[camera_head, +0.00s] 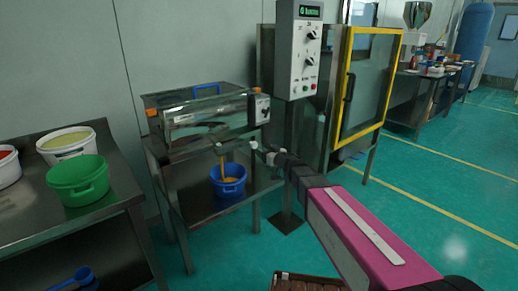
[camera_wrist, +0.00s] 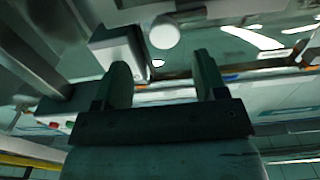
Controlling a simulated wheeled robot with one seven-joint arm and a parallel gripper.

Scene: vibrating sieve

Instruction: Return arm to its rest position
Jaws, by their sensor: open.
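My arm reaches from the lower right of the head view toward the sieve machine. My gripper (camera_head: 250,145) is at its far end, in front of the machine's lower right side and small in that view. In the wrist view my gripper (camera_wrist: 163,82) shows two fingers wide apart with nothing held between them. The vibrating sieve (camera_head: 205,108) is a metal box with a blue handle on top, standing on a metal table. A round pale knob (camera_wrist: 164,33) on a metal part shows just beyond the fingers; I cannot tell whether it touches them.
A blue bucket (camera_head: 228,180) under the sieve's spout receives orange-yellow material. A control box (camera_head: 298,50) and a yellow-framed door (camera_head: 366,85) stand right of the sieve. A left table (camera_head: 30,218) holds a green bucket (camera_head: 78,180). A brown crate (camera_head: 305,283) lies at the bottom. Floor at right is clear.

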